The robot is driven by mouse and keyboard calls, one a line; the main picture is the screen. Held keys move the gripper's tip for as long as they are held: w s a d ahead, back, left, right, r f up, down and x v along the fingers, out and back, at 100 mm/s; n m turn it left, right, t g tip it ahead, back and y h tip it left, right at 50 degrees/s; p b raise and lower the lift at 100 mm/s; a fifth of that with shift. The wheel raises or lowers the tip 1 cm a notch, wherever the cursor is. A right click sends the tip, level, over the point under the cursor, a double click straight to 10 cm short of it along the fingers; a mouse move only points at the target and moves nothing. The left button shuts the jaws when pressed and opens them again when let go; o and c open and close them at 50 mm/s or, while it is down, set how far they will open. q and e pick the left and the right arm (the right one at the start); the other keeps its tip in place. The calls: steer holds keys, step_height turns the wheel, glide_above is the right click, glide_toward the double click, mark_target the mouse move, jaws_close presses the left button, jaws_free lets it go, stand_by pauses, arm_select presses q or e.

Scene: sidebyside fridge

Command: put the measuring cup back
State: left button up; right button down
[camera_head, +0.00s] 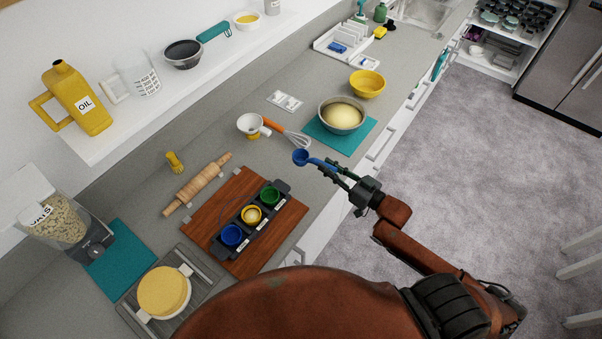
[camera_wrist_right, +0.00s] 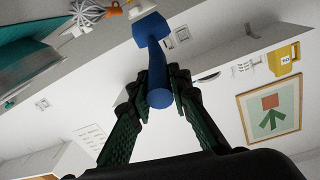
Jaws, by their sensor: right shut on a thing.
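A blue measuring cup (camera_head: 301,157) with a blue handle is in my right gripper (camera_head: 338,172), held in the air over the counter's front edge. In the right wrist view the fingers of my right gripper (camera_wrist_right: 157,92) are closed on the handle of the measuring cup (camera_wrist_right: 152,28). A dark holder (camera_head: 243,226) with round blue, yellow and green places lies on a brown wooden board (camera_head: 192,222), left of and below the cup in the head view. I cannot tell what sits in each place. My left gripper is not in view.
A whisk (camera_head: 296,138) and a grey bowl with pale contents (camera_head: 341,116) on a teal mat (camera_head: 368,128) are near the cup. A rolling pin (camera_head: 197,185) lies behind the board. A shelf (camera_head: 205,75) holds an oil jug (camera_head: 77,98). Counter between cup and board looks clear.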

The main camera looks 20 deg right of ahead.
mark_target(302, 166)
steer(key=w+a+f, duration=0.2)
steer(key=w, duration=0.1)
steer(key=shift+w+a, duration=0.15)
steer(key=shift+a, duration=0.2)
steer(key=w+f, duration=0.1)
steer(key=w+a+f, duration=0.1)
steer(key=f, duration=0.1)
steer(key=a+f, duration=0.1)
steer(key=shift+w+a+f, duration=0.1)
steer(key=shift+w+f, duration=0.25)
steer(key=shift+w, duration=0.05)
steer(key=shift+w+a+f, duration=0.15)
steer(key=shift+f, duration=0.45)
steer(key=shift+w+a+f, duration=0.1)
steer(key=shift+f, duration=0.45)
steer(key=shift+f+p, duration=0.3)
steer(key=shift+p, duration=0.2)
steer(key=shift+f, duration=0.25)
steer(key=c, duration=1.8)
jaws_free()
steer(key=shift+f, duration=0.1)
